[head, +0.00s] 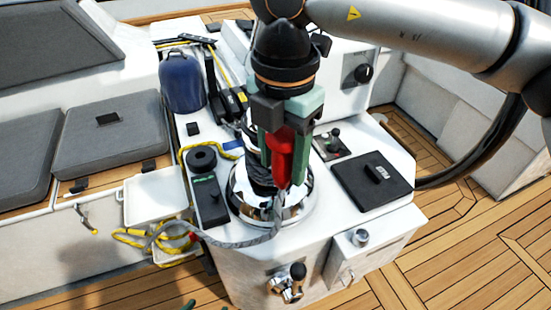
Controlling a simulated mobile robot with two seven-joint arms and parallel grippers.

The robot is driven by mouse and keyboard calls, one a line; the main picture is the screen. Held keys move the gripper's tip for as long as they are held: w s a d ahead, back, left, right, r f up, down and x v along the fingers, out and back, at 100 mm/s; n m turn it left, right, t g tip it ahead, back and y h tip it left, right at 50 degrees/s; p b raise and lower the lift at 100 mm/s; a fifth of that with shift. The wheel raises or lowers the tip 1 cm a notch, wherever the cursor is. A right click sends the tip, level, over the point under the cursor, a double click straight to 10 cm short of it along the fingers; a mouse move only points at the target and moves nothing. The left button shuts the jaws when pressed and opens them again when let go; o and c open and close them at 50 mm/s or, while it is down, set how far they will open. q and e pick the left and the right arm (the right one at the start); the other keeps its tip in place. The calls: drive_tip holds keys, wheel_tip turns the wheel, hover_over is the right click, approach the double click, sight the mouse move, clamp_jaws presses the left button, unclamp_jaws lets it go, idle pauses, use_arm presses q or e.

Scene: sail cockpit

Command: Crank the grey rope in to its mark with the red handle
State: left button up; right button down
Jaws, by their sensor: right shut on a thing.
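My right gripper (282,150) comes down from above with its green fingers shut on the red handle (282,157), over the chrome winch (240,207). The fingers hide part of the handle. The grey rope (235,243) is wrapped dark around the drum and runs from the winch's front across the console face to the lower left. A small red patch shows near its left end, by the yellow rope; I cannot tell if it is the mark. Small dark green tips at the bottom edge may be my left gripper (182,305); its state does not show.
A blue bag-like cover (181,82) stands behind left of the winch. A black round knob (202,159) and a black hatch (372,181) flank it. A yellow rope (135,238) hangs by the white bin (153,197). A chrome fitting (288,282) juts from the console front.

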drive_tip(key=shift+a+m, duration=0.6)
drive_tip(key=shift+a, duration=0.3)
drive_tip(key=a, duration=0.1)
drive_tip(key=a+m, duration=0.1)
drive_tip(key=a, duration=0.1)
drive_tip(key=a+m, duration=0.1)
drive_tip(key=shift+w+a, duration=0.15)
drive_tip(key=shift+w, duration=0.15)
